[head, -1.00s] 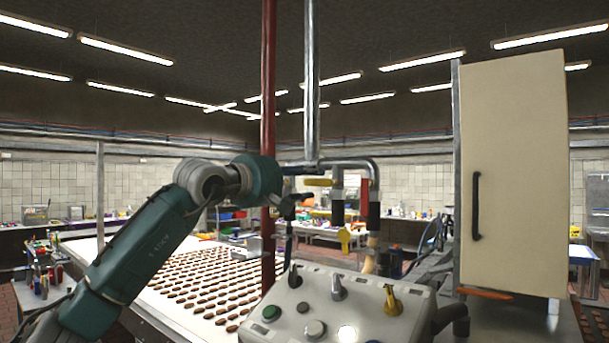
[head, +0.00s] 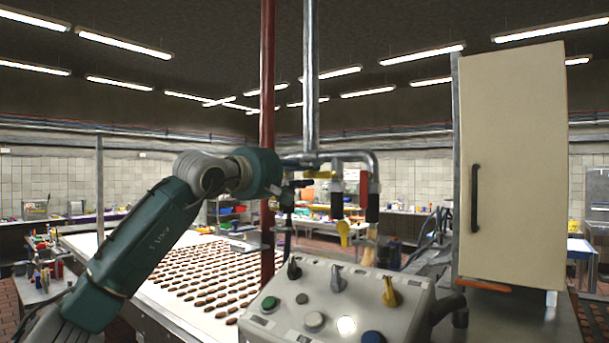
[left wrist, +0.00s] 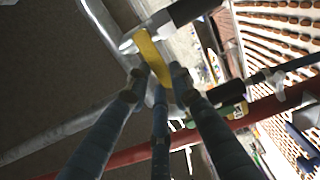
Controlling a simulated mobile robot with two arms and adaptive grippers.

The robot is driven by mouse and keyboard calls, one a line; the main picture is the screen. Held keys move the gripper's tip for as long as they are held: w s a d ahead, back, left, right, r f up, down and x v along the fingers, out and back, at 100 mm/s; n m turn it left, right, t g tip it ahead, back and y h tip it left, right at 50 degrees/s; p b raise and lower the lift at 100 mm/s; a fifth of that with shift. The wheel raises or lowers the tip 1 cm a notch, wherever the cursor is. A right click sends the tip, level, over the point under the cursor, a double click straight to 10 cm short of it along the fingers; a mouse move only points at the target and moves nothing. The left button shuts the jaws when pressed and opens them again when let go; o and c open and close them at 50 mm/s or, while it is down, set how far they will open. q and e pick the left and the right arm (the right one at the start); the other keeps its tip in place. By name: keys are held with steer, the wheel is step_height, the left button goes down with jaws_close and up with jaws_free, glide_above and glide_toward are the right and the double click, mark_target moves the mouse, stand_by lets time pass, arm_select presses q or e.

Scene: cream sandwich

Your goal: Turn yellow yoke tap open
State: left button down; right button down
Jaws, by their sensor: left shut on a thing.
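The yellow tap handle (head: 322,174) sits on the pipework in the head view, to the left of a red handle (head: 365,184). In the left wrist view it is a flat yellow bar (left wrist: 153,57) whose near end lies between the fingertips. My left gripper (head: 300,184) reaches it from the left and is shut on it; the fingers (left wrist: 157,82) also show in the left wrist view. The exact contact is partly hidden in the head view. A second, smaller yellow tap (head: 343,230) hangs lower on the pipe. My right gripper is not in view.
A control box (head: 335,305) with knobs and buttons stands below the pipes. A red upright pipe (head: 267,80) passes close by my left wrist. A cream cabinet (head: 520,160) stands at the right. A conveyor (head: 205,275) of brown pieces runs behind.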

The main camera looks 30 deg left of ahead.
arm_select(q)
steer(key=shift+f, duration=0.3)
steer(key=shift+d+f+n+b, duration=0.85)
steer(key=shift+n+b, duration=0.85)
steer(key=shift+n, duration=1.25)
steer(key=shift+d+f+n+b, duration=0.85)
steer(key=shift+n+b, duration=0.8)
steer(key=shift+n, duration=1.25)
steer(key=shift+d+f+n+b, duration=0.55)
steer(key=shift+f+n+b, duration=0.85)
steer(key=shift+n, duration=1.55)
steer(key=shift+r+b, duration=0.3)
steer(key=shift+r, duration=0.05)
steer(key=c, duration=1.7)
jaws_free()
steer(key=shift+s, duration=0.1)
steer(key=shift+o, duration=1.1)
steer(key=shift+s+r, duration=0.1)
steer(key=shift+r, duration=0.15)
